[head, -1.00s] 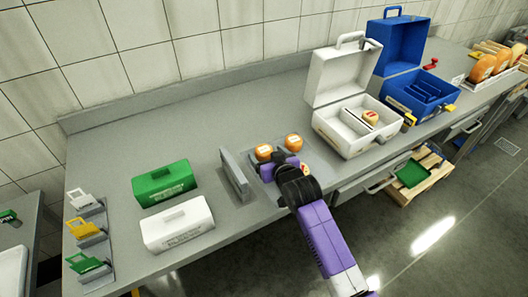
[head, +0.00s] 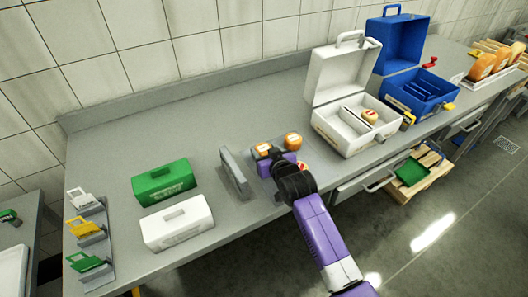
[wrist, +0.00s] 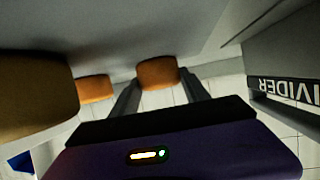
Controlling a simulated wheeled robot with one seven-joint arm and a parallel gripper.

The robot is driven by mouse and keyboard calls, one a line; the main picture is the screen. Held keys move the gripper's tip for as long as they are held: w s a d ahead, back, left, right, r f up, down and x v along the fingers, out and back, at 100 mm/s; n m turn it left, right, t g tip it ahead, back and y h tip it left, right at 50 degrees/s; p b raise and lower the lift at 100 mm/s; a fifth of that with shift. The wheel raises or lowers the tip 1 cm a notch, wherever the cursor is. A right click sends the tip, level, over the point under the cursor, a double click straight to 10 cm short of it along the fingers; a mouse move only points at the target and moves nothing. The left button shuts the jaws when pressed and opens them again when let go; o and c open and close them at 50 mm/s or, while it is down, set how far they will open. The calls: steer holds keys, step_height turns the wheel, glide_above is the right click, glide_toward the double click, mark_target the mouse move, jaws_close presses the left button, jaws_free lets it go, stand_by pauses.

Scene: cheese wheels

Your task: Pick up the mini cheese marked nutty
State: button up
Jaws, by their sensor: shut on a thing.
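Three mini cheeses sit close together mid-counter in the head view: an orange one at the left (head: 263,148), an orange one at the back (head: 293,140), and one with a red label (head: 303,166), partly hidden by my arm. My gripper (head: 267,154) is shut on the left orange cheese. In the wrist view its fingers (wrist: 160,88) stand on both sides of this cheese (wrist: 157,72). Another orange cheese (wrist: 95,88) and a larger-looking brown one (wrist: 35,95) stand to the left there. The cheese labels are too small to read.
A grey upright divider (head: 233,172) stands just left of the cheeses; it also shows in the wrist view (wrist: 285,70). Green (head: 163,183) and white (head: 178,224) boxes lie further left. An open white case (head: 343,120) and a blue case (head: 400,60) stand right. The back counter is clear.

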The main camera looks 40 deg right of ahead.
mark_target(265, 151)
steer(key=shift+r, duration=0.1)
step_height(265, 151, up, 20)
steer(key=shift+b, duration=0.45)
